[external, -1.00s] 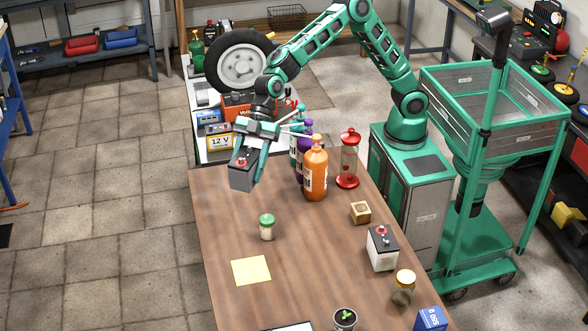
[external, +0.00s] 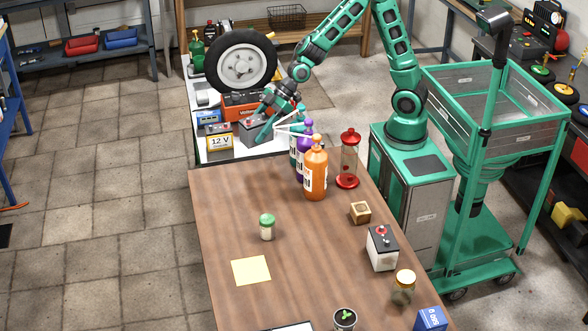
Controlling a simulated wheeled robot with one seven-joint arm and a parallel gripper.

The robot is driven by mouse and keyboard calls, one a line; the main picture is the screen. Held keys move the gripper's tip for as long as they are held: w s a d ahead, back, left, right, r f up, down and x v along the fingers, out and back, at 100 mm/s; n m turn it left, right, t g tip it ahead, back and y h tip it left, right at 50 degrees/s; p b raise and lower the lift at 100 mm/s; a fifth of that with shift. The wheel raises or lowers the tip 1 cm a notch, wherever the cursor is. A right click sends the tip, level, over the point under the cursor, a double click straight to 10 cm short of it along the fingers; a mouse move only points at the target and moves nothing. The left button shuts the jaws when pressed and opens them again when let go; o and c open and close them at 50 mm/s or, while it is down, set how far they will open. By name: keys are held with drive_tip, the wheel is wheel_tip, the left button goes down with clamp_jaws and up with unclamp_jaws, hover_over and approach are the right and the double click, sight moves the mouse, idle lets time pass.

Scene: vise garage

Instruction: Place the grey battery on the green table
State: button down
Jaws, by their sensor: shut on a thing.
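My gripper (external: 268,124) is shut on the grey battery (external: 252,131), a dark grey block with a red-marked top. It is at or just above the white-topped table (external: 238,153) at the back, right of the yellow 12 V battery. I cannot tell whether its bottom touches the surface. Part of the battery is hidden by a gripper finger. I see no table with a clearly green top.
The white-topped table also holds a yellow 12 V battery (external: 219,137), an orange-red battery (external: 243,104) and a tyre (external: 241,59). The wooden table (external: 320,250) in front carries orange (external: 316,172) and purple bottles close to my gripper, and a white battery (external: 382,249).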

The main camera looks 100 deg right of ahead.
drive_tip(key=shift+s+d+f, duration=0.3)
drive_tip(key=shift+s+d, duration=0.05)
drive_tip(key=shift+s, duration=0.1)
wheel_tip(320, 180, up, 22)
drive_tip(key=s+a+n+g+y, duration=0.1)
drive_tip(key=a+n+g+y, duration=0.3)
drive_tip(key=a, duration=2.5)
drive_tip(key=s+a+n+y, duration=0.1)
drive_tip(key=s+a+n, duration=0.1)
drive_tip(key=s+a, duration=0.5)
drive_tip(key=s+a+n+g, duration=0.15)
drive_tip(key=s+a, duration=0.25)
drive_tip(key=a, duration=0.7)
drive_tip(key=s+a+n+y, duration=0.1)
drive_tip(key=s+a+n, duration=0.3)
drive_tip(key=a, duration=0.5)
drive_tip(key=m, duration=0.2)
hover_over(317, 251)
wheel_tip(317, 251, down, 25)
drive_tip(key=shift+s+a+r, duration=0.1)
drive_tip(key=shift+s+r, duration=0.05)
drive_tip(key=shift+n, duration=0.25)
drive_tip(key=shift+f, duration=2.05)
